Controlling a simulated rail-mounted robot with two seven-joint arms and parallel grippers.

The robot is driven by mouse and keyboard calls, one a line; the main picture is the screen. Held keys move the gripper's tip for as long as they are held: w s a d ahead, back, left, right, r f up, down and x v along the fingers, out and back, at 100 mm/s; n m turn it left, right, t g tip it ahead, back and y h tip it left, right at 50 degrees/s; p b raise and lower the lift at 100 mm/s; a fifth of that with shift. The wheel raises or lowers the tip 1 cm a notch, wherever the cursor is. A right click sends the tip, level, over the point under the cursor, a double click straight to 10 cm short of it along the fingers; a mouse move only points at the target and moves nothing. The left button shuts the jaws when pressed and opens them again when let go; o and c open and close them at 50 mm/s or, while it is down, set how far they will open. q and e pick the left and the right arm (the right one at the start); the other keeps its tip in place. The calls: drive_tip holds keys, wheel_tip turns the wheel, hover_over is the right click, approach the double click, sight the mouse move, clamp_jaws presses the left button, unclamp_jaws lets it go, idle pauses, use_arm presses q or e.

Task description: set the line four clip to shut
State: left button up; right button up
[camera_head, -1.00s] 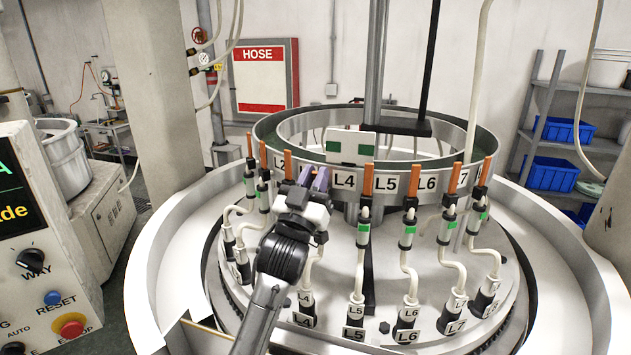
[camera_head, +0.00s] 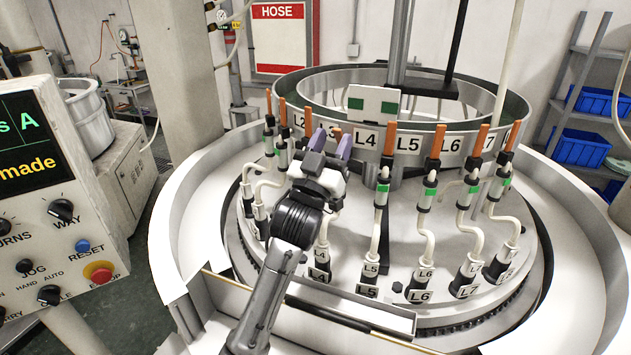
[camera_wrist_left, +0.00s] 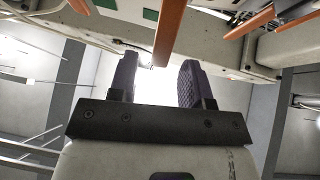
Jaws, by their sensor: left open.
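The line four clip shows in the head view as an orange lever tip (camera_head: 336,132) between my left gripper's fingers. Its lower part is hidden by the gripper. My left gripper (camera_head: 331,144) has its purple fingers spread, just left of the L4 label (camera_head: 366,138) on the ring. In the left wrist view an orange lever (camera_wrist_left: 168,32) comes down from the top, in line with the gap between the open fingers (camera_wrist_left: 157,82); I cannot tell whether it is between them. The L4 hose foot (camera_head: 320,267) stands below on the round plate. My right gripper is not in view.
Neighbouring orange levers stand close along the ring, L5's (camera_head: 389,138) to the right and another (camera_head: 308,120) to the left. White hoses run below them. A control panel (camera_head: 60,200) with an E-stop stands at the left. A pale rim surrounds the plate.

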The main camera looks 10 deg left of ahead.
use_arm(q)
drive_tip(key=b+v, duration=0.2)
drive_tip(key=v, duration=0.9)
drive_tip(key=shift+s+f+b, duration=0.25)
drive_tip(key=shift+s+b, duration=0.1)
drive_tip(key=shift+a, duration=0.1)
